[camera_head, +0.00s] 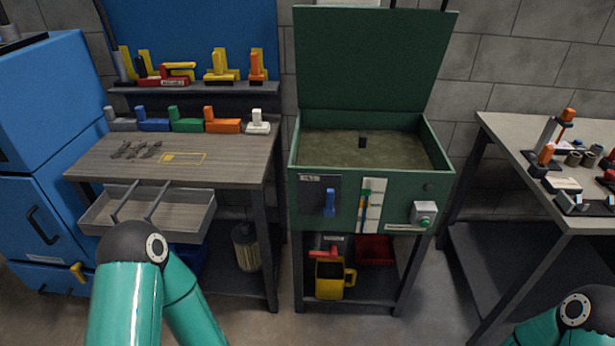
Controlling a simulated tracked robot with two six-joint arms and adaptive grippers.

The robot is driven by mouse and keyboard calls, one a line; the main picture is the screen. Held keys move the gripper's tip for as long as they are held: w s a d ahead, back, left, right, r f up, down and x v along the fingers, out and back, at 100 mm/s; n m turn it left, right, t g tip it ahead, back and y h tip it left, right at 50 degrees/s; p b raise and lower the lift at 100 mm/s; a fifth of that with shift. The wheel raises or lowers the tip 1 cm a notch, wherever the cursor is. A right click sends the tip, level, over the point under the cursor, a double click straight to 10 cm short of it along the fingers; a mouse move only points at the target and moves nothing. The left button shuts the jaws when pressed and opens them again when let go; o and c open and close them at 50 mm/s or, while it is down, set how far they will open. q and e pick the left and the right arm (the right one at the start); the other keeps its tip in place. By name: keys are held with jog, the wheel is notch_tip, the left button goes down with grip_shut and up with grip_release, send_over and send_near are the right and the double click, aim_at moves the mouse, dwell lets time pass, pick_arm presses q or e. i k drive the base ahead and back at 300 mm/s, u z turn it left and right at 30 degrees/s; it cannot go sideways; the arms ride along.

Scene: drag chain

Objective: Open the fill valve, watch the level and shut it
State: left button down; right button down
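A green tank (440,164) with its lid (375,60) raised stands in the middle, holding murky brownish liquid (400,150). A blue handle (330,203), which looks like the fill valve, hangs upright on a dark labelled plate (311,205) on the tank's front. Beside it is a white gauge panel (374,212) with a narrow coloured strip (364,198); its reading is too small to tell. Of my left arm only teal links and a dark joint show at the lower left. My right arm shows only at the bottom right corner. Neither gripper is in view.
A yellow jug (329,280) and a red bin (374,250) stand below the tank. A workbench (230,150) with an open drawer (180,224) is left; another table (520,127) is right.

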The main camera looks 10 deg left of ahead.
aim_at(329, 210)
jog(key=z, duration=0.05)
jog(key=i, duration=1.1)
jog(key=z, duration=0.75)
